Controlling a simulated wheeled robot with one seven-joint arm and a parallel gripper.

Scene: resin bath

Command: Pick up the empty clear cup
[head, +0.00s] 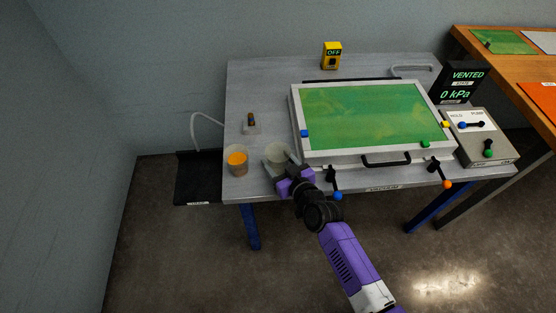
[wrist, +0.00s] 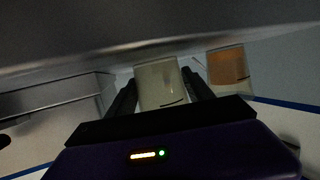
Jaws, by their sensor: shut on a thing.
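The empty clear cup (head: 278,154) stands near the front left edge of the grey table in the head view. In the wrist view the cup (wrist: 160,84) sits between the two dark fingers. My gripper (head: 278,162) is shut on it, with one finger on each side. I cannot tell whether the cup's base touches the table. A second clear cup with orange contents (head: 237,161) stands to its left, and it shows at the right in the wrist view (wrist: 228,68).
A framed box with a green top (head: 372,115) stands just right of the cup. A small item with an orange and blue part (head: 251,122) lies behind. A yellow device reading OFF (head: 332,55) stands at the back. A control box (head: 482,136) and a VENTED display (head: 461,82) are at right.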

